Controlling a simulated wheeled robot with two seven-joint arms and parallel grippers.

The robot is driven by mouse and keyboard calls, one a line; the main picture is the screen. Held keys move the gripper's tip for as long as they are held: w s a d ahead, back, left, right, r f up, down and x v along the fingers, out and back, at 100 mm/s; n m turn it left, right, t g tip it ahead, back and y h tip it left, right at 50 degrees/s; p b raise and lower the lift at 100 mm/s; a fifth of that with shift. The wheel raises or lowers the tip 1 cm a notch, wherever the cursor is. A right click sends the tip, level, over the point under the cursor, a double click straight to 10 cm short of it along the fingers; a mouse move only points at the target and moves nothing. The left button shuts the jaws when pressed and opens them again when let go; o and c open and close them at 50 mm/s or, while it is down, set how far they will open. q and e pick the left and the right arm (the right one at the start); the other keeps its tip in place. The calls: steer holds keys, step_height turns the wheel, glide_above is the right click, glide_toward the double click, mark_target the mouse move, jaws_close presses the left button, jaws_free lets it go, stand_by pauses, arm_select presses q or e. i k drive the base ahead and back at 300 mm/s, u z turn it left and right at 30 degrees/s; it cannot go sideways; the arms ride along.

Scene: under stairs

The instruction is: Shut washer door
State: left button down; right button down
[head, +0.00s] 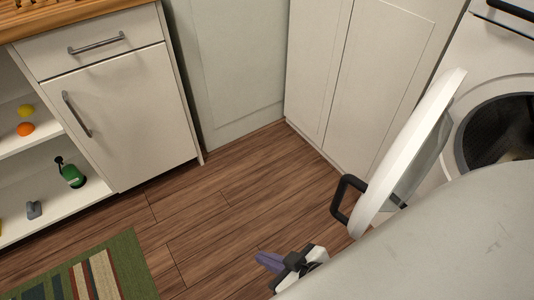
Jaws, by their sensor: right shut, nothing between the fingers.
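The washer (460,150) stands at the right, with its dark round drum opening (497,130) showing. Its round white door (412,145) stands swung out, well away from the opening. A black handle loop (347,198) sits on the door's outer side, low and to the left. My right gripper (268,261) is at the bottom middle, below and left of the handle and apart from the door. It is shut and empty. My right arm covers the lower right and hides the lower part of the washer. My left gripper is not in view.
A white cabinet (125,115) with a drawer, and open shelves (50,205) with small items, stand at the left. Tall white panels (345,75) stand behind the door. A striped green rug (125,262) lies at lower left. The wooden floor (225,215) between is clear.

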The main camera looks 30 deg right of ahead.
mark_target(424, 119)
steer(key=u, duration=0.35)
steer(key=k, duration=0.35)
steer(key=z, duration=1.5)
